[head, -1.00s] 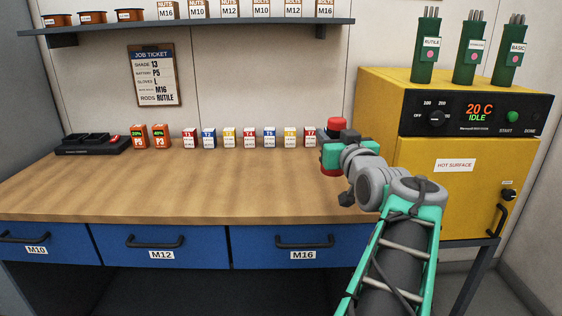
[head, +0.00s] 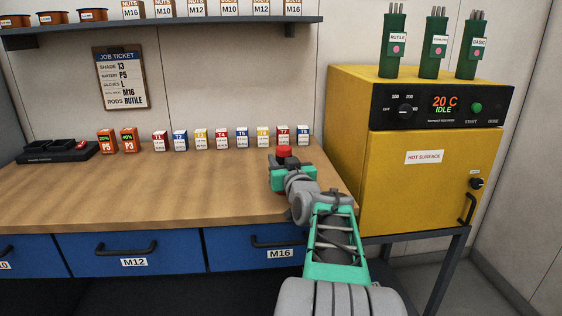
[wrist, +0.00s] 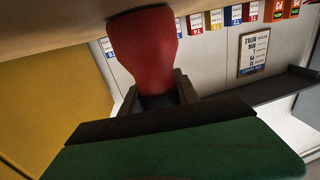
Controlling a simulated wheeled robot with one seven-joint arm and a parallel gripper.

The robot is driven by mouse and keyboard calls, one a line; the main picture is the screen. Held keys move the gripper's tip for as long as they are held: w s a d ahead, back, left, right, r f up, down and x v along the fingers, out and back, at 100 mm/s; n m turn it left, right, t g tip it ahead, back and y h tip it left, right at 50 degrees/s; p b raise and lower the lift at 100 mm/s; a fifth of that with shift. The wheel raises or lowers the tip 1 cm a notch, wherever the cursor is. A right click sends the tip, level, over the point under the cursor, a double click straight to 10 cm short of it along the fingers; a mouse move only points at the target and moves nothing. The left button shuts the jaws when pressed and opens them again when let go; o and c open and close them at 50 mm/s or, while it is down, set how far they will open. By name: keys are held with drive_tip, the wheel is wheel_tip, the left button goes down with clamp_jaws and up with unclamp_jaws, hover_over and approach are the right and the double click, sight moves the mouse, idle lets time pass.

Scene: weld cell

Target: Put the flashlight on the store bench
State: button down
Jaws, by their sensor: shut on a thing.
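My gripper (head: 288,172) is shut on a red object, which I take to be the flashlight (head: 284,152). In the wrist view the red flashlight (wrist: 146,48) sticks out past the dark jaws (wrist: 158,97), its lower part hidden between them. The wooden-topped bench (head: 130,185) with blue drawers spans the left and middle of the head view. My gripper is at the right part of this bench, in front of the row of small boxes. I cannot tell whether the flashlight touches the bench top.
Several small numbered boxes (head: 200,139) line the back of the bench, with two orange battery packs (head: 129,141) and a black charger (head: 52,152) at left. A yellow oven (head: 410,180) stands close on the right. The front middle of the bench top is clear.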

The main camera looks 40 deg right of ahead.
drive_tip(key=shift+f, duration=0.15)
drive_tip(key=c, duration=0.9)
unclamp_jaws()
drive_tip(key=shift+r, duration=0.3)
drive_tip(key=v, duration=1.2)
drive_tip(key=shift+a, duration=0.1)
